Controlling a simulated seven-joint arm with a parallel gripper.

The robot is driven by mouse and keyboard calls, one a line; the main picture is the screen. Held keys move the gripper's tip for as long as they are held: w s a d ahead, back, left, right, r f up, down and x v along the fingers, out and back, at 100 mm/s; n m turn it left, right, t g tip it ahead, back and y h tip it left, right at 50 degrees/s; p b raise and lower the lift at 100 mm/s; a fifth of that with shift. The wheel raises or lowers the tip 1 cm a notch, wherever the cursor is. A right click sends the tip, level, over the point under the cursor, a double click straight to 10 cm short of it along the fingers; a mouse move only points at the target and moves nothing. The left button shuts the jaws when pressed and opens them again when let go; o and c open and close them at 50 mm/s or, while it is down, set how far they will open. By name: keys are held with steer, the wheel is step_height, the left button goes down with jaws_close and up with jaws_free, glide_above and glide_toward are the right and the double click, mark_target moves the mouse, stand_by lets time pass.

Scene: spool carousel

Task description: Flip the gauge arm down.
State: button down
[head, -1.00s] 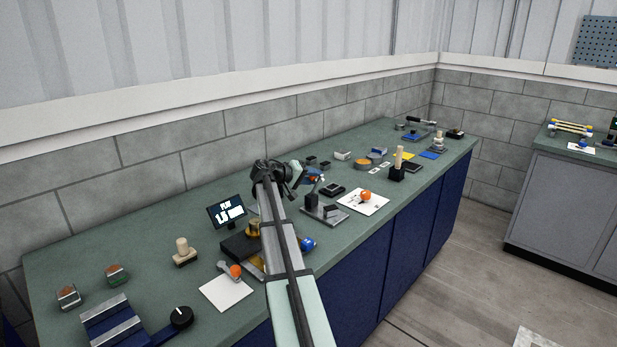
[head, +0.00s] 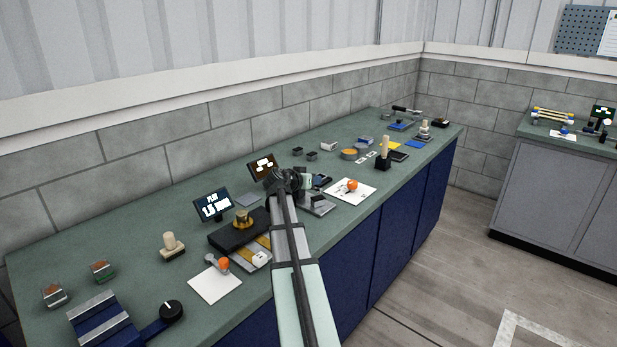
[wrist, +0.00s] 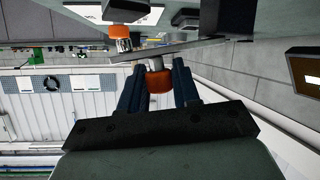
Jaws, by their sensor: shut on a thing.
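In the wrist view my gripper (wrist: 158,72) has its two blue fingers on either side of an orange-red knob (wrist: 160,80) and is shut on it. The knob joins a flat grey metal bar (wrist: 205,46), which looks like the gauge arm. In the head view my gripper (head: 300,182) is over the middle of the bench, at a grey metal base (head: 320,207). My own arm and gripper hide the knob and most of the bar there, so the bar's tilt cannot be told from that view.
A white card with an orange knob (head: 352,185) lies just right of the base. A lit display (head: 213,205) and a black block with a brass top (head: 242,222) stand to the left. A small dark screen (head: 262,165) is behind my gripper. The front-left bench has some bare room.

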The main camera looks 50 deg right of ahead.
steer(key=shift+s+f+m+t, duration=0.4)
steer(key=shift+f+m+t, duration=0.1)
steer(key=shift+f+m, duration=0.1)
steer(key=shift+f, duration=0.1)
steer(key=c, duration=0.9)
jaws_free()
steer(key=v, duration=1.3)
steer(key=shift+s+a, duration=0.15)
steer(key=shift+a, duration=0.2)
